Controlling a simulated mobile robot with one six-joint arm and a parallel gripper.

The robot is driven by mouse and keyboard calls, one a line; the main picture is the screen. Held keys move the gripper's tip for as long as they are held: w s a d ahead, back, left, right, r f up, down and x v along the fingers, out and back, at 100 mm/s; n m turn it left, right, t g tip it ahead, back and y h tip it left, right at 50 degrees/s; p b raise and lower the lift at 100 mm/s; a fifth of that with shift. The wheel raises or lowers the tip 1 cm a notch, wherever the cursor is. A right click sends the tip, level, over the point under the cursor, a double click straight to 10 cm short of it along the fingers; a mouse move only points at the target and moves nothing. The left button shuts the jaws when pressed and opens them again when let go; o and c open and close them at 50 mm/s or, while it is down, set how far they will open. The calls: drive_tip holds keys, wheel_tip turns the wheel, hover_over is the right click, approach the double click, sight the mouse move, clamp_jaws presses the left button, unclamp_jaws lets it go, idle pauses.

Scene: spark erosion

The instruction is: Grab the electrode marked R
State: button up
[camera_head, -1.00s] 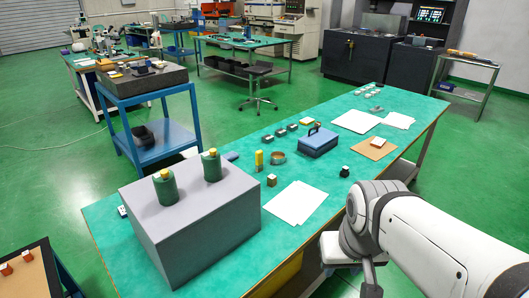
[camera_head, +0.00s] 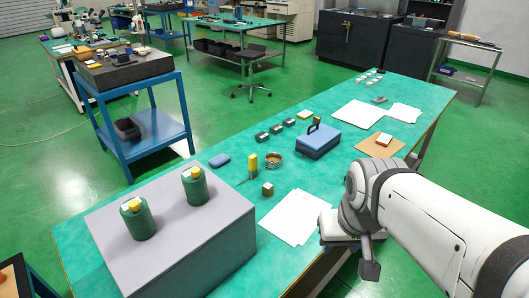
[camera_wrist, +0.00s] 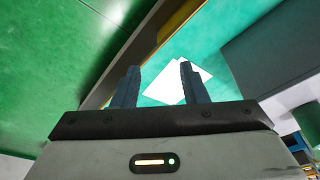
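No letter R is legible in either view, so I cannot tell which piece is the electrode marked R. Two green cylinders with yellow and white tops, a left one (camera_head: 138,222) and a right one (camera_head: 195,188), stand upright on a grey block (camera_head: 205,225) on the green table. A small brown block with a pale top (camera_head: 267,189) stands on the table near white paper. My gripper (camera_wrist: 158,70) is open and empty in the wrist view, its two dark fingers apart above the table edge and paper. It is clear of the green cylinders.
The green table (camera_head: 330,125) holds a blue case (camera_head: 318,142), a yellow upright piece (camera_head: 252,162), a round ring-like dish (camera_head: 274,160) and white sheets (camera_head: 292,218). A blue trolley (camera_head: 150,125) stands at the left. Open green floor lies between benches.

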drive_tip(key=shift+o, duration=0.8)
drive_tip(key=shift+w+a+f, duration=0.15)
drive_tip(key=shift+w+f, duration=0.05)
drive_tip(key=shift+o, duration=0.5)
drive_tip(key=w+a+f+m+y+b, duration=0.4)
drive_tip(key=w+a+f+m+b, duration=0.1)
drive_tip(key=w, duration=0.1)
drive_tip(key=shift+w+m+g, duration=0.3)
drive_tip(key=shift+w+m, duration=0.1)
drive_tip(key=m+t+y+b, duration=0.65)
drive_tip(key=m+b, duration=0.45)
drive_tip(key=m, duration=0.9)
approach(271, 188)
drive_tip(key=x, duration=0.4)
drive_tip(key=shift+f, duration=0.1)
drive_tip(key=shift+w+a+f+t, duration=0.15)
drive_tip(key=shift+w+t, duration=0.1)
drive_tip(key=shift+w, duration=0.05)
drive_tip(key=x, duration=0.7)
drive_tip(key=shift+s+a+b, duration=0.1)
drive_tip(key=shift+s+b, duration=0.05)
drive_tip(key=shift+b, duration=0.25)
drive_tip(key=shift+c, duration=0.4)
